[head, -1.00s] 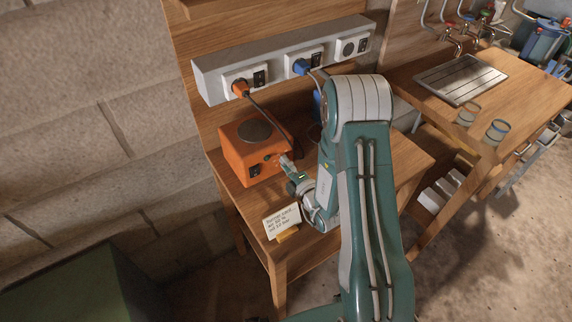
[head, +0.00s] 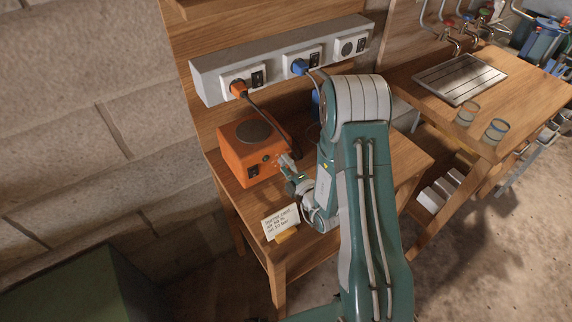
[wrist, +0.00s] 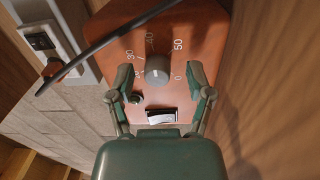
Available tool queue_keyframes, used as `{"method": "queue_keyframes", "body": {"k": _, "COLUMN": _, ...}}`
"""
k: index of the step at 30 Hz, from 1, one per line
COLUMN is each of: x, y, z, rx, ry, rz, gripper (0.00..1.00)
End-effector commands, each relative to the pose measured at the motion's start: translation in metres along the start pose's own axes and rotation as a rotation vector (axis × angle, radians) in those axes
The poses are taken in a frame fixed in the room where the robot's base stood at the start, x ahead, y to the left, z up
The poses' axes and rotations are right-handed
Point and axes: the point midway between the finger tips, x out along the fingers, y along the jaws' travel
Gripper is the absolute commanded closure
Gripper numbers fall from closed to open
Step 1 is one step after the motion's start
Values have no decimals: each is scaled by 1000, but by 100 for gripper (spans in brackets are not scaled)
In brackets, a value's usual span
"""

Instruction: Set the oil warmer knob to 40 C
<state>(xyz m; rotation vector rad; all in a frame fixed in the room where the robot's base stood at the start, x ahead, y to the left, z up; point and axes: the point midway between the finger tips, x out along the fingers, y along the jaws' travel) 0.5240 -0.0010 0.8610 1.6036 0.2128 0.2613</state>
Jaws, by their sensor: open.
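The orange oil warmer (head: 237,157) with a dark round plate on top stands on the small wooden table. In the wrist view its orange front panel (wrist: 205,32) carries a grey round knob (wrist: 157,70) with white numbers around it; 30, 40, 50 and 0 are readable. I cannot clearly tell where the knob's mark points. My gripper (wrist: 161,79) is open, one finger on each side of the knob, with gaps visible. In the head view my gripper (head: 287,164) is at the warmer's front right, and the knob is hidden or too small to see.
A rocker switch (wrist: 162,116) and a small round part (wrist: 136,98) sit near the fingers. A dark cable (wrist: 110,40) crosses the panel's upper left. A written card (head: 281,222) stands at the table's front. A socket strip (head: 212,76) runs behind.

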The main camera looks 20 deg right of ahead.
Motion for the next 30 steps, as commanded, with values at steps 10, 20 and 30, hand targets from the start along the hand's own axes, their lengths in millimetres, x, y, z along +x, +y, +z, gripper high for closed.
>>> {"method": "queue_keyframes", "body": {"k": 10, "x": -47, "y": -2, "z": 2, "rx": 3, "ry": -5, "rz": -5, "gripper": 33}}
{"method": "queue_keyframes", "body": {"k": 20, "x": -107, "y": -3, "z": 3, "rx": 3, "ry": -5, "rz": -4, "gripper": 33}}
{"method": "queue_keyframes", "body": {"k": 30, "x": -119, "y": -2, "z": 2, "rx": 1, "ry": 0, "rz": -1, "gripper": 33}}
